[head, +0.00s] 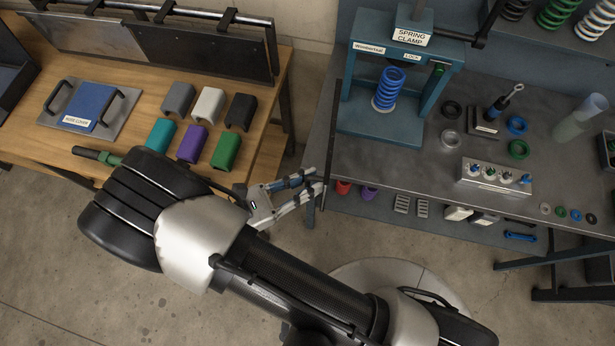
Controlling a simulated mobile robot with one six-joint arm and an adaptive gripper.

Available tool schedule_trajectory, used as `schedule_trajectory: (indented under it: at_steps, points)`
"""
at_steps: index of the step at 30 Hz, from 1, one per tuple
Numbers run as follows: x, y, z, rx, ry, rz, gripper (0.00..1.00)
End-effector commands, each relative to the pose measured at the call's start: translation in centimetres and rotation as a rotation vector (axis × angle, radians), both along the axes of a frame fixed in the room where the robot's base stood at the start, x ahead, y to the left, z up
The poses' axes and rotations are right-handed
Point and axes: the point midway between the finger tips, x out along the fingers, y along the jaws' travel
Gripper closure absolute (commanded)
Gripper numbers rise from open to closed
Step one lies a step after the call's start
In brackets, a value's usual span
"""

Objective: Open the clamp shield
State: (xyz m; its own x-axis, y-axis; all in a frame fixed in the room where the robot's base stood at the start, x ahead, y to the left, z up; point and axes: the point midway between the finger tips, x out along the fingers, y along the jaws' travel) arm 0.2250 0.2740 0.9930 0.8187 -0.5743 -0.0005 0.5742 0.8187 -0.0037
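The teal spring clamp (353,115), labelled "SPRING CLAMP", stands on the grey bench with an upright blue coil spring (388,90) inside.
The grey bench (430,160) holds rings, a tool stand and a small metal block (495,177) with fittings. A lower shelf holds small parts. The wooden bench (262,70) at left carries coloured covers and a blue plate with handles. Floor shows between the benches.

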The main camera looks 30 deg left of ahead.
Motion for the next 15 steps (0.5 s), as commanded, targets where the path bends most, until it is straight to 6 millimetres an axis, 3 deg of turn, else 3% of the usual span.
schedule_trajectory:
  at_steps: [5,15]
  points:
    - [-1.8,1.3,0.0,0.004,0.0,0.005,0.82]
    - [-7.6,5.3,-0.1,0.002,0.001,0.004,0.82]
